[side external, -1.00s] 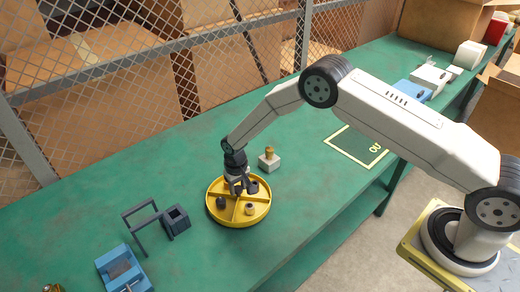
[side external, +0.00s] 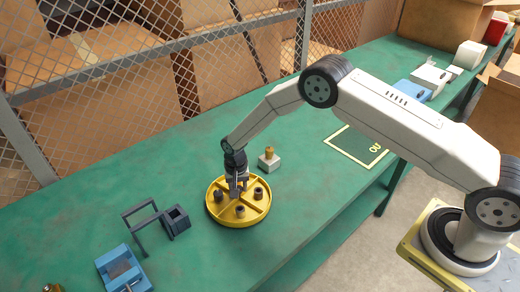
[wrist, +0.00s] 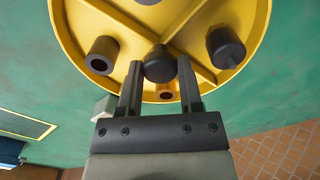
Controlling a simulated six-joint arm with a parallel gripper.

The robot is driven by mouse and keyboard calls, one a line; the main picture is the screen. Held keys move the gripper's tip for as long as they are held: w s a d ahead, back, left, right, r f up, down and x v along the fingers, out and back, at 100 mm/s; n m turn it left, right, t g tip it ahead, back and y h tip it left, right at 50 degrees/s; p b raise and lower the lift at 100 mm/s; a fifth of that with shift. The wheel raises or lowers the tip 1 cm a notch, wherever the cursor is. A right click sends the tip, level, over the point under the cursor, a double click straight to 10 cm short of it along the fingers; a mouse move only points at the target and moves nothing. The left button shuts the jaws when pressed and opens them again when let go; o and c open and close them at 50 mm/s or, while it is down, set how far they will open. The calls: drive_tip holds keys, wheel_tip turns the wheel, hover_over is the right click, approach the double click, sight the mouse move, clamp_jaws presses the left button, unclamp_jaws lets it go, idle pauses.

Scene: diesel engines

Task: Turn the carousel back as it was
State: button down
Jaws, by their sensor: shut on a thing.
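The carousel is a round yellow tray (side external: 238,222) with dividing walls and a raised rim, lying on the green bench. Dark parts stand in its compartments, such as a hollow bushing (wrist: 102,55) and a stepped plug (wrist: 226,47) in the wrist view. A dark round knob (wrist: 160,65) stands where the dividers meet. My gripper (side external: 237,190) points down over the tray's middle. In the wrist view my gripper (wrist: 160,82) has one finger on each side of the knob and is shut on it. The fingers and wrist hide part of the tray's middle in the side view.
A pale block with a brass top (side external: 269,159) stands just behind the tray. A dark frame (side external: 143,225) and an open box (side external: 176,221) stand to the left, with a blue vise (side external: 124,268) nearer. A yellow-outlined marking (side external: 357,147) lies clear at right.

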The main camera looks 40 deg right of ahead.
drive_tip(key=shift+m, duration=1.1)
drive_tip(key=shift+c, duration=1.2)
unclamp_jaws()
drive_tip(key=shift+r, duration=0.1)
drive_tip(key=shift+r, duration=3.8)
drive_tip(key=shift+r, duration=0.1)
